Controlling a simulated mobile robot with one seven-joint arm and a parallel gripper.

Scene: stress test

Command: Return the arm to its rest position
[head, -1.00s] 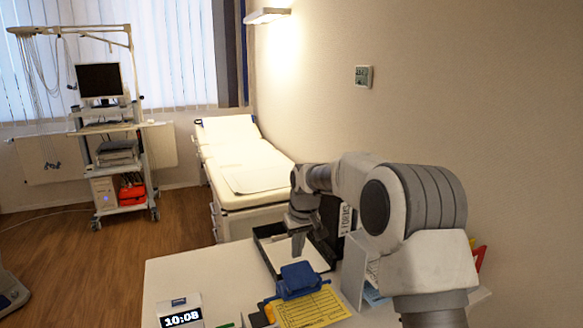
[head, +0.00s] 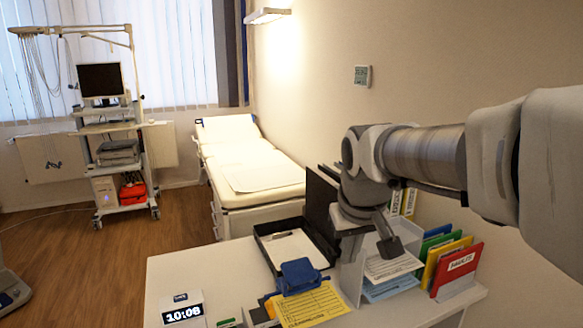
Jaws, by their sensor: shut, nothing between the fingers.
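My arm reaches in from the right edge of the head view. My gripper (head: 393,246) hangs over the right part of the white desk (head: 185,268), pointing down and to the right. It is shut with nothing held. It is in front of a white paper organizer (head: 351,278) with printed sheets (head: 394,266). I cannot tell whether it touches the sheets or is only above them. The arm hides part of the wall and the back of the desk.
A black tray (head: 264,236) with a clipboard, a blue hole punch (head: 300,275) on a yellow form (head: 312,306), and a clock (head: 183,312) stand on the desk. Coloured folders (head: 456,270) stand at right. An exam bed (head: 250,165) is behind.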

